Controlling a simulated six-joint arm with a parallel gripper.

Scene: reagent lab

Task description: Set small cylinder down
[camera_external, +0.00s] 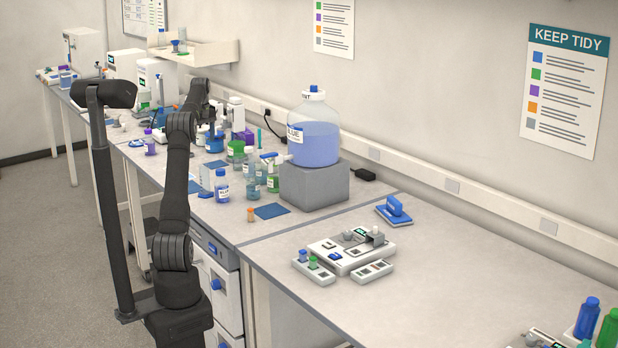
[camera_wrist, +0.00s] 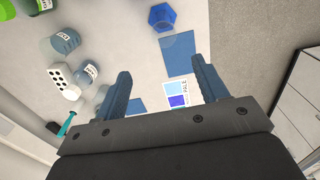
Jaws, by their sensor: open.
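My gripper (camera_wrist: 161,66) is open in the wrist view, its two dark blue fingers wide apart with nothing between them. It points down over the bench. A blue hexagonal piece (camera_wrist: 162,17) stands beyond the fingertips; I cannot tell whether it is the small cylinder's base. A blue pad (camera_wrist: 177,54) lies below it, and a second blue pad (camera_wrist: 137,106) shows by the left finger. A card marked "PALE" (camera_wrist: 182,93) lies between the fingers' bases. In the external view my arm reaches back over the bench and its fingers are not clearly visible.
Bottles (camera_wrist: 64,42) and a white block with holes (camera_wrist: 63,80) crowd the wrist view's left. In the external view a large blue-filled bottle (camera_external: 313,140) stands on a grey block (camera_external: 314,186).

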